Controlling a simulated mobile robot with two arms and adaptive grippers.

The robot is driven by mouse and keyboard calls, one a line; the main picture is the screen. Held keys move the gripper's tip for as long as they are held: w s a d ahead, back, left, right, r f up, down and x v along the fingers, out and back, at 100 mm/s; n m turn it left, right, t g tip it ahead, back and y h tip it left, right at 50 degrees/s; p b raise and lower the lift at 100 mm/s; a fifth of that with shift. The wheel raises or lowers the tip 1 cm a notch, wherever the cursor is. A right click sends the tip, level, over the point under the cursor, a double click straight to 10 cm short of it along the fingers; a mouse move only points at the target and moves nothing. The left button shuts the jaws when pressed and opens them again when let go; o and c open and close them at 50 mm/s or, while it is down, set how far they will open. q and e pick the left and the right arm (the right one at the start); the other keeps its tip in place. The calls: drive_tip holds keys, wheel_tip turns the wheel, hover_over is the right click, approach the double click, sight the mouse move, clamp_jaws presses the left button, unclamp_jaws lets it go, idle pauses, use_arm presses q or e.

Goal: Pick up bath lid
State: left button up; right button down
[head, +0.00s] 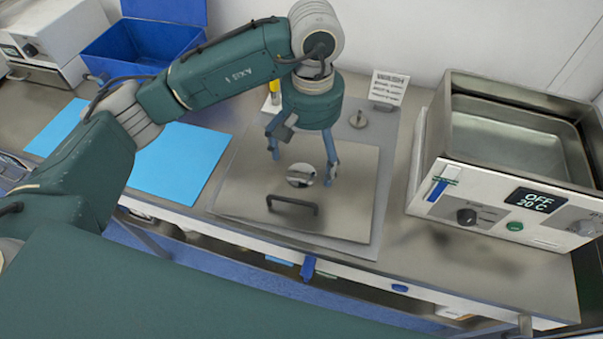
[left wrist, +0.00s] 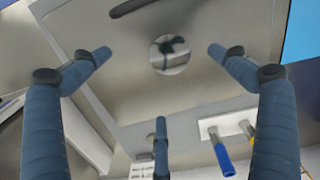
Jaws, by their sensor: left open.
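My right gripper is not in view.
The open water bath (head: 515,140) stands right of the lid, its display reading OFF 20 C. Blue sheets (head: 180,160) lie to the left, with a blue bin (head: 140,45) behind them. A small sign (head: 388,88) and a metal knob (head: 358,119) are behind the lid.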

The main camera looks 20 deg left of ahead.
sight(308, 177)
use_arm(q)
drive_tip(key=shift+s+f, duration=0.2)
drive_tip(key=shift+f, duration=0.45)
drive_tip(key=shift+f+p, duration=0.4)
drive_tip(key=shift+p, duration=0.1)
drive_tip(key=f+p, duration=0.2)
drive_tip(key=f, duration=0.1)
drive_tip(key=shift+a+f, duration=0.2)
drive_tip(key=shift+f, duration=0.6)
